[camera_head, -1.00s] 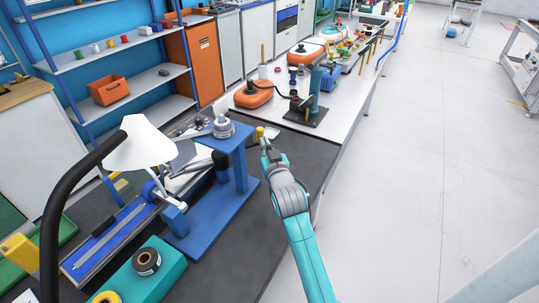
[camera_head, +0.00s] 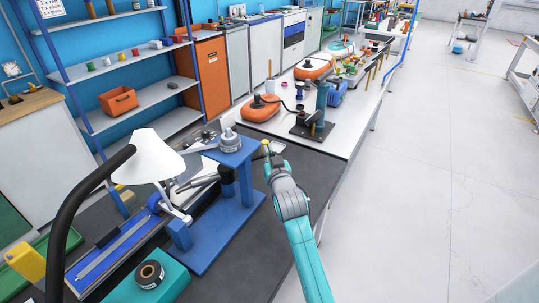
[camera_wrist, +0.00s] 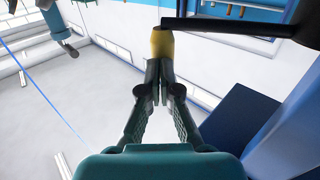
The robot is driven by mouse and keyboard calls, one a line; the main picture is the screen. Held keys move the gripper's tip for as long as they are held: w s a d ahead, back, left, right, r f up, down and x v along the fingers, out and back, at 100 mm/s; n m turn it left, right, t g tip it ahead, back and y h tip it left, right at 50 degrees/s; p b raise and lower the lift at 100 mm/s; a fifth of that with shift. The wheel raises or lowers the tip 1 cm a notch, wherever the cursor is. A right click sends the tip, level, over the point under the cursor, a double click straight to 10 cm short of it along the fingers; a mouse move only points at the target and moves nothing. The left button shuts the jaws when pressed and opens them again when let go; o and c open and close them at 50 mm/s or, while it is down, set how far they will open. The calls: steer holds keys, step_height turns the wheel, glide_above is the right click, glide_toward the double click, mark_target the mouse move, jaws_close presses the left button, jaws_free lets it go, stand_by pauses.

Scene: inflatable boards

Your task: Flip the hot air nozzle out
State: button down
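A blue welding stand (camera_head: 232,155) stands on the dark bench top, with a round grey fitting (camera_head: 231,140) on its upper arm. A dark and grey tool (camera_head: 203,181), which looks like the hot air nozzle, lies at the left of the stand's post; its exact pose is unclear. My gripper (camera_head: 268,158) is at the right of the stand's top. In the wrist view my gripper (camera_wrist: 161,82) is closed around the lower end of a yellow handle (camera_wrist: 162,44). A black rod (camera_wrist: 222,26) runs right from the handle's top. The fingertips partly hide the handle.
A white lamp (camera_head: 152,158) on a black curved arm stands left of the stand. A teal block with a black roll (camera_head: 149,274) is in front. An orange machine (camera_head: 261,108) and a dark press (camera_head: 313,125) stand behind. Open floor is on the right.

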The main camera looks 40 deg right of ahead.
steer(key=x, duration=0.4)
steer(key=shift+w+a, duration=0.1)
steer(key=shift+w, duration=1.55)
